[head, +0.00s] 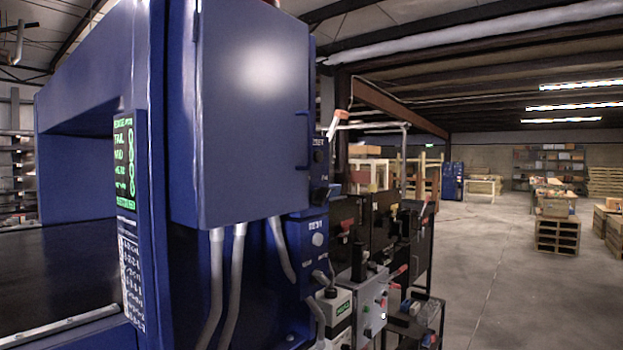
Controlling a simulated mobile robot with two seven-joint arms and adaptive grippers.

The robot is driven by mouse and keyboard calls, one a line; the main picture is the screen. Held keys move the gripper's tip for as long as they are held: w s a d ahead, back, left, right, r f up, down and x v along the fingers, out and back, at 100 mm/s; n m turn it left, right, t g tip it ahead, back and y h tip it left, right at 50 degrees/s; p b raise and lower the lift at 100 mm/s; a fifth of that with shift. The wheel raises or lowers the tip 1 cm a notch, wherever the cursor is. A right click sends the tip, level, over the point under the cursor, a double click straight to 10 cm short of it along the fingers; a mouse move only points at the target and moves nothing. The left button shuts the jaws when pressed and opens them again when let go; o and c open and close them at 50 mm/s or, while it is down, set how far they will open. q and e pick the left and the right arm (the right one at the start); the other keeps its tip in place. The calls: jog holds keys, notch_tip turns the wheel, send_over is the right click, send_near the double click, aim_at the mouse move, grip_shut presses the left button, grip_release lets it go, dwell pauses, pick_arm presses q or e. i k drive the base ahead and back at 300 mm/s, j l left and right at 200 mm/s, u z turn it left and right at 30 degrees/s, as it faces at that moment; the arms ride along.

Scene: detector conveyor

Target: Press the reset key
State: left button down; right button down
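A small blue control box (306,240) is on the side of the big blue detector machine, below its cabinet. It carries a short white label, too small to read surely, and a round pale button (318,239). Above it, another blue box has a dark round knob (318,157) and a small label that I cannot read. I cannot tell surely which of these is the reset key. A narrow screen (125,165) with green text is on the machine's front edge. Neither of my grippers is in view.
The blue cabinet (255,110) juts out in front of the controls, with grey conduits below. A dark conveyor belt (50,270) runs into the machine's opening at left. A grey box (370,305) and other equipment crowd the lower middle. Open concrete floor (500,270) lies at right, with pallets beyond.

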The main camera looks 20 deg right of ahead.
aim_at(318, 157)
jog(key=i+l, duration=0.1)
jog(key=l, duration=0.25)
jog(key=i+l, duration=0.1)
jog(key=l, duration=0.25)
jog(key=i+l, duration=0.1)
jog(key=l, duration=0.3)
jog(key=i+l, duration=0.1)
jog(key=l, duration=0.25)
